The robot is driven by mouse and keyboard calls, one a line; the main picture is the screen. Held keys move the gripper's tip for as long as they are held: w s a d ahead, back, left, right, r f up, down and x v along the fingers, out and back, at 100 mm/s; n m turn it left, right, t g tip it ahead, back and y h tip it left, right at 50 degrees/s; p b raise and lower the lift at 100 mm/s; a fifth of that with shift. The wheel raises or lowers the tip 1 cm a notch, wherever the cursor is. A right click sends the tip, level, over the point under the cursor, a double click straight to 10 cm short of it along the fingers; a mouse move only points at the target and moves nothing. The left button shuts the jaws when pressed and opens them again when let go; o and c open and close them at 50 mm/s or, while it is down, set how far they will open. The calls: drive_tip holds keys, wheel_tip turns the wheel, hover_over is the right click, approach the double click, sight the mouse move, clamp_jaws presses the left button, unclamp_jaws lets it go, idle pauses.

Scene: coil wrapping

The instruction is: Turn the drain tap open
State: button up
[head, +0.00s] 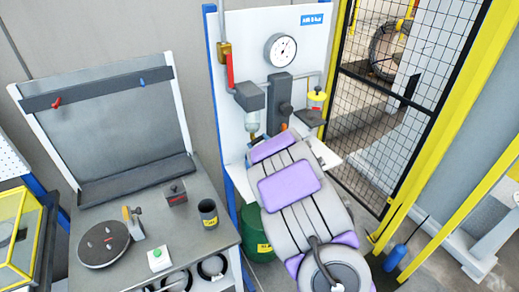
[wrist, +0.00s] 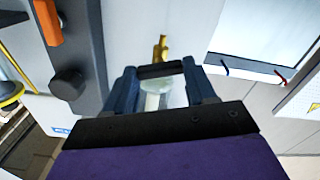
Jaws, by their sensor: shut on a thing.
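The brass drain tap (wrist: 160,48) shows in the wrist view just beyond my fingertips, at the end of the clear filter bowl (wrist: 165,96). My gripper (wrist: 160,71) is closed at the tap, with a dark bar between its two blue-grey fingers. I cannot tell whether this bar is part of the tap. In the head view the filter bowl (head: 253,121) hangs under a grey filter head (head: 249,96) on the white panel.
A dark regulator (wrist: 72,60) with a round knob stands close beside the gripper. A gauge (head: 281,49) and a yellow-lidded cup (head: 316,98) are on the panel (head: 249,30). A green bin (head: 254,232) stands below, and a workbench (head: 205,240) is to the left.

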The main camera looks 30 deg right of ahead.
drive_tip(key=shift+n+b, duration=0.7)
drive_tip(key=shift+n, duration=0.3)
drive_tip(key=o, duration=1)
drive_tip(key=shift+o, duration=0.2)
